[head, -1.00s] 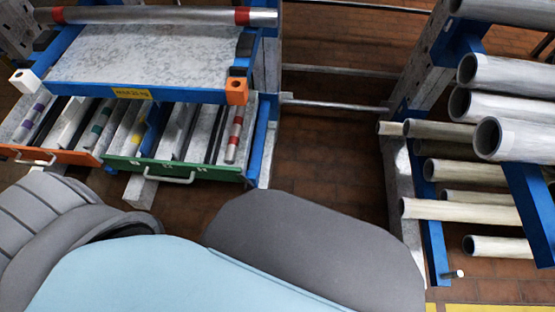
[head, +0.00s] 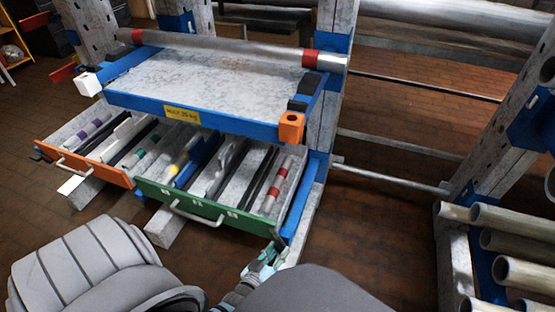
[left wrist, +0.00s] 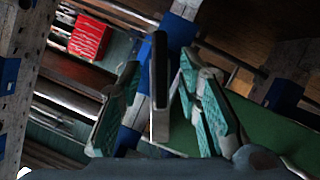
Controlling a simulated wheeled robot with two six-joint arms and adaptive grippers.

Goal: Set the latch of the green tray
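The green tray (head: 193,204) is the right one of two drawers under the shelf and stands pulled out, holding several striped rods. Its green front also shows at the right of the left wrist view (left wrist: 268,137). My left gripper (head: 264,262) is at the right end of this front, low beside the blue frame. In the left wrist view its teal-padded fingers (left wrist: 158,72) are apart. A narrow dark upright bar (left wrist: 160,98) shows between them, with gaps on both sides. I cannot tell whether it is the latch. My right gripper is not in view.
The orange-front drawer (head: 84,165) is open at the left. Above is a shelf (head: 215,82) with a silver pipe (head: 225,50) and an orange corner block (head: 291,127). A rack of pipes (head: 510,225) stands at the right. Floor is clear between.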

